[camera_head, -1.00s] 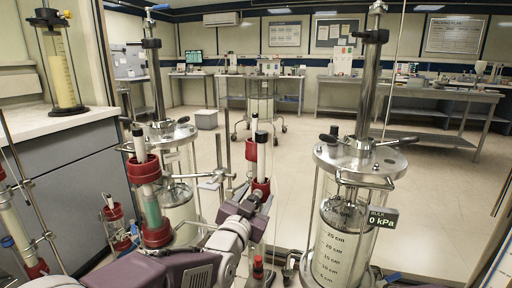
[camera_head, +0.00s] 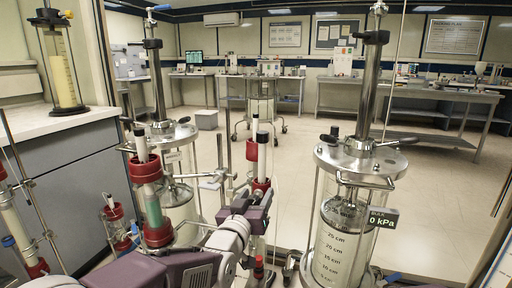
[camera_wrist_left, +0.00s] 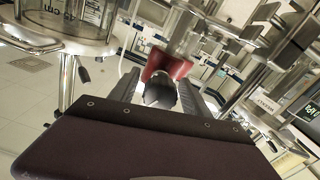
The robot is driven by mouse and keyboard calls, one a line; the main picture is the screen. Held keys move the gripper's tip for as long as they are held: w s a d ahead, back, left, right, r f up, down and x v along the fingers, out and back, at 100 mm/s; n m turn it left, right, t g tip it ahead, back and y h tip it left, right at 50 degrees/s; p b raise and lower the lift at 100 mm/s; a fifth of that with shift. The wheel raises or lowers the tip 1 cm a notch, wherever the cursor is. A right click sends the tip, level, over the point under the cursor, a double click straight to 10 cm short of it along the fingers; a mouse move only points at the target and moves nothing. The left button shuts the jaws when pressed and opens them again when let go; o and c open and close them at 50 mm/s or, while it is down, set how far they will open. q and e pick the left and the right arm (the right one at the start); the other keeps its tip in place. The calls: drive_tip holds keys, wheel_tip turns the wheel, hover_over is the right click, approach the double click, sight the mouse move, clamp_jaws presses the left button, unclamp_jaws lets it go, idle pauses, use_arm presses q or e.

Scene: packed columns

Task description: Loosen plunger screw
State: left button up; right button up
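A large clear column (camera_head: 345,235) with a cm scale stands right of centre. A metal plunger rod (camera_head: 371,85) rises from its steel lid (camera_head: 350,162). A collar with dark-tipped side handles (camera_head: 365,143) sits on the lid around the rod; I cannot tell which part is the plunger screw. My left gripper (camera_head: 260,193) is low and left of this column, clear of the collar. It is open in the left wrist view (camera_wrist_left: 160,85). A dark rounded part (camera_wrist_left: 160,93) shows between the fingers, with a red fitting (camera_wrist_left: 167,63) beyond; contact is unclear.
A similar column (camera_head: 178,165) stands on the left. Slim tubes with red fittings (camera_head: 145,170) stand near my left arm, another (camera_head: 262,155) behind the gripper. A display (camera_head: 383,217) reading 0 kPa is on the large column.

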use_arm(q)
drive_tip(key=shift+w+d+f, duration=0.1)
drive_tip(key=shift+d, duration=0.05)
drive_tip(key=b+v, duration=0.1)
drive_tip(key=v, duration=0.6)
idle(0.4)
